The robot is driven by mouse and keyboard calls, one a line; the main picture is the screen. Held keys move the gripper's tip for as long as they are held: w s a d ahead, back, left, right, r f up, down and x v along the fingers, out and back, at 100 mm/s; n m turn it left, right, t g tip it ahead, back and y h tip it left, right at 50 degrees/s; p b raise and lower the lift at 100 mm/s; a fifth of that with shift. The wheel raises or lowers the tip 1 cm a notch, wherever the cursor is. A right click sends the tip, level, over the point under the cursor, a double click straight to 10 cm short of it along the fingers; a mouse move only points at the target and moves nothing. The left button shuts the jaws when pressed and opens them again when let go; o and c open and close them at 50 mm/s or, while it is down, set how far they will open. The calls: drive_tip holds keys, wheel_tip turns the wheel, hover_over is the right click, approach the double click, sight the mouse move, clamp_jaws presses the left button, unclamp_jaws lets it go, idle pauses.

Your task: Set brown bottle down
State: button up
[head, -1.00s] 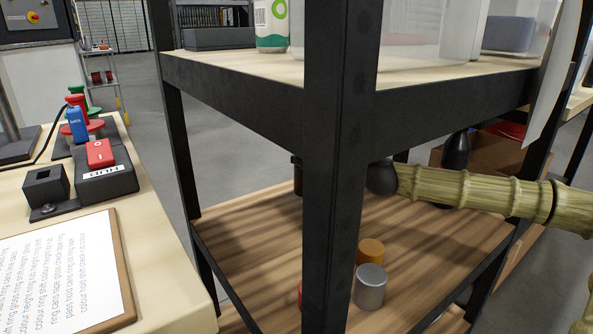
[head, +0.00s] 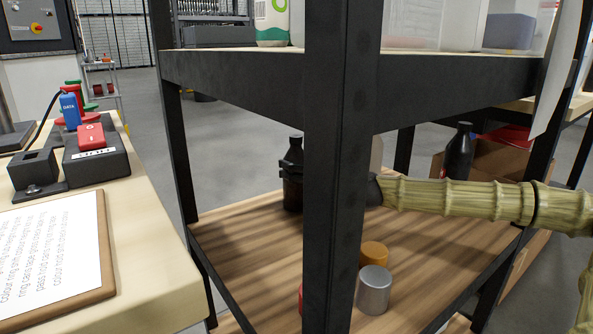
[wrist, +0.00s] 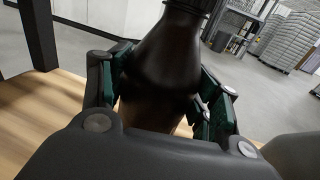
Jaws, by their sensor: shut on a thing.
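The brown bottle (head: 292,178) stands upright over the far part of the lower wooden shelf, left of the front black post. It looks very dark, and its cap shows at the top. My gripper (head: 286,171) is shut around the bottle's body; the post hides part of the gripper. In the wrist view the brown bottle (wrist: 165,60) sits between both green-padded fingers of my gripper (wrist: 160,95). Its base appears at shelf level, but I cannot tell whether it touches the lower shelf (head: 250,255).
An orange can (head: 373,254), a grey can (head: 374,290) and a partly hidden red item stand nearer on the shelf. The black post (head: 339,170) and upper shelf beam (head: 240,95) bound the space. Another dark bottle (head: 459,155) is behind, right.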

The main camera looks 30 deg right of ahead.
idle(0.3)
drive_tip(key=o, duration=1.5)
drive_tip(key=shift+r, duration=0.1)
drive_tip(key=p+v, duration=0.8)
drive_tip(key=v, duration=0.4)
